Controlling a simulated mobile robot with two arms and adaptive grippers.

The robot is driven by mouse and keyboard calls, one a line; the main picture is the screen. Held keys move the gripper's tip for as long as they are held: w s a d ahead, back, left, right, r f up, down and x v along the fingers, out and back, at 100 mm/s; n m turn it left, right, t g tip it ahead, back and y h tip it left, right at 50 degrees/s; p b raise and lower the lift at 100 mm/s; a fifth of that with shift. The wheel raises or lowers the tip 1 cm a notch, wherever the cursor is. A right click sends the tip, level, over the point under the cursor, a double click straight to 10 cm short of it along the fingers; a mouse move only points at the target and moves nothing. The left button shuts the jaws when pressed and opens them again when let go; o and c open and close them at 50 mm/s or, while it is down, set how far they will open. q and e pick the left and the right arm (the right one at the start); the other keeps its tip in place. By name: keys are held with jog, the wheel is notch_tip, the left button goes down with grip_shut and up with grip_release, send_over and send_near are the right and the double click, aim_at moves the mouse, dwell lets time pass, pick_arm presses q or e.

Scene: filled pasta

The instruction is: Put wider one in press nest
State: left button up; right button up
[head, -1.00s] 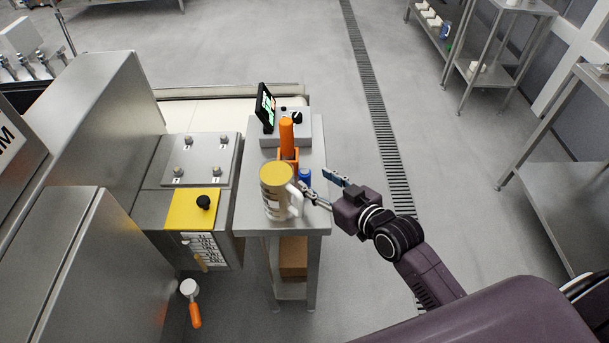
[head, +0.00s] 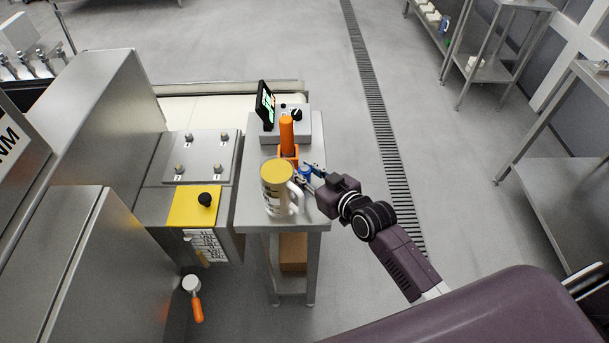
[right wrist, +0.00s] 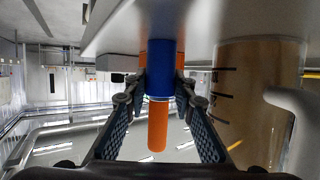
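A small blue cylinder (head: 305,174) stands on the steel stand, just right of an orange press (head: 289,152) with a tall orange handle. My right gripper (head: 308,174) is at the blue cylinder. In the right wrist view the blue cylinder (right wrist: 161,70) is between the fingers of the right gripper (right wrist: 160,88). The fingers are apart, with a narrow gap seeming to show at each side. The orange handle (right wrist: 158,128) shows beyond it. I cannot make out the press nest or a second piece to compare widths. My left gripper is not in view.
A large mug (head: 278,190) with a yellow top stands close in front of the press, its handle near my right gripper. A control box (head: 292,130) with a screen is behind. The steel stand (head: 255,215) is narrow.

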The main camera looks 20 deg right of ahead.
grip_shut()
jog(key=shift+r, duration=0.15)
